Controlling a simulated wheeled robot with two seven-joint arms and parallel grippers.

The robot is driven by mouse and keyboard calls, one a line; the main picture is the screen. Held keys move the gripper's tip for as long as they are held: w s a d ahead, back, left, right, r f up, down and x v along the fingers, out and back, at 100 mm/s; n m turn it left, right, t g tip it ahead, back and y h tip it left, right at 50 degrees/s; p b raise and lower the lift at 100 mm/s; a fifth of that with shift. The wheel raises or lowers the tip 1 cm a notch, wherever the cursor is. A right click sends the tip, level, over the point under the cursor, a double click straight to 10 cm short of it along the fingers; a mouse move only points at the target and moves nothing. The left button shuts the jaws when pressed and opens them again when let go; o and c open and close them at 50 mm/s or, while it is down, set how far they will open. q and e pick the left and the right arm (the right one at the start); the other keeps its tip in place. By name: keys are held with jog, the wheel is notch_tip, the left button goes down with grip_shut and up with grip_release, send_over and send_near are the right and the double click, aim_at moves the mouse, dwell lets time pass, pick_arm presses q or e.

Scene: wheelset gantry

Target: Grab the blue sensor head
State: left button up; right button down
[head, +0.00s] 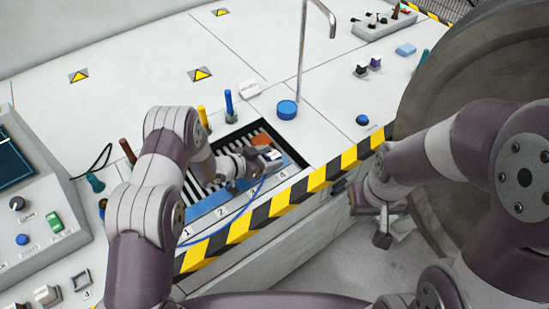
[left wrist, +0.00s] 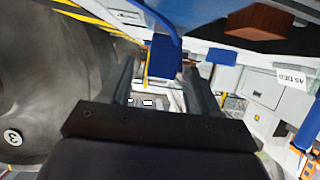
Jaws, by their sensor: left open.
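The blue sensor head (left wrist: 165,57) shows in the left wrist view as a blue block with a blue cable running up from it. It lies between the two spread fingers of my left gripper (left wrist: 163,88), towards their far ends; I cannot tell whether either finger touches it. In the head view my left gripper (head: 238,168) is low over the slotted tray, beside a small blue and white part (head: 273,156). The gripper partly hides that spot. The blue cable (head: 238,221) loops down to the tray's front. My right gripper (head: 380,222) hangs in front of the bench; its jaw opening is unclear.
The tray has a blue numbered front strip (head: 208,204). A brown-orange block (head: 262,140) lies close behind my left gripper. Upright blue (head: 229,102) and yellow (head: 203,118) handles stand behind the tray. A striped edge (head: 320,176) borders the bench; a large dark wheel (head: 475,80) stands right.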

pick_arm(q)
grip_shut()
